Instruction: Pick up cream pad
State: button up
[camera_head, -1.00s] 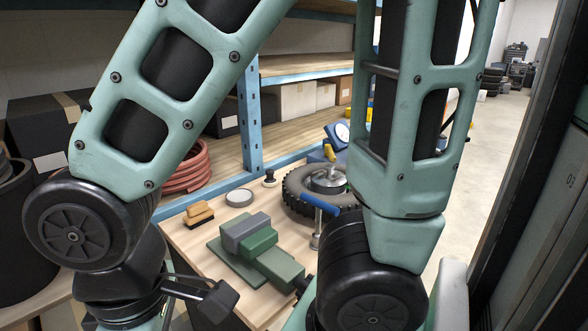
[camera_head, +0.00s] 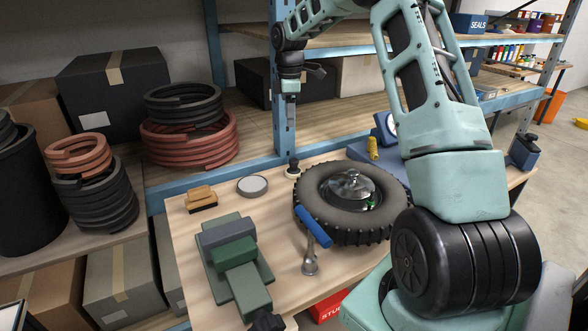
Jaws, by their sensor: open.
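A round, flat disc with a pale top and dark rim (camera_head: 252,184) lies on the wooden workbench, left of the tyre; it is the likeliest cream pad, but its colour reads greyish. A tan block on a dark base (camera_head: 201,196) lies to its left. My gripper (camera_head: 291,99) hangs pointing down in front of the blue shelf post, well above the bench and up and right of the disc. It is small in view, open, and holds nothing I can see. It touches neither item.
A small black knob (camera_head: 293,167) stands behind. A green vise (camera_head: 234,262) is at front left. Coiled hoses (camera_head: 188,140) sit on the shelf.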

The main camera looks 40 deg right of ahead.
jog(key=d+f, duration=0.1)
jog(key=d, duration=0.1)
jog(key=p, duration=0.4)
send_over(294, 159)
jog(key=f, duration=1)
jog(key=shift+s+f, duration=0.35)
jog(key=shift+w+a+f+p, duration=0.15)
jog(key=shift+f+p, duration=0.65)
jog(key=shift+f, duration=0.65)
jog(key=shift+w+f+p, duration=0.1)
jog(key=shift+f+p, duration=0.7)
jog(key=shift+f, duration=0.65)
jog(key=c, duration=1)
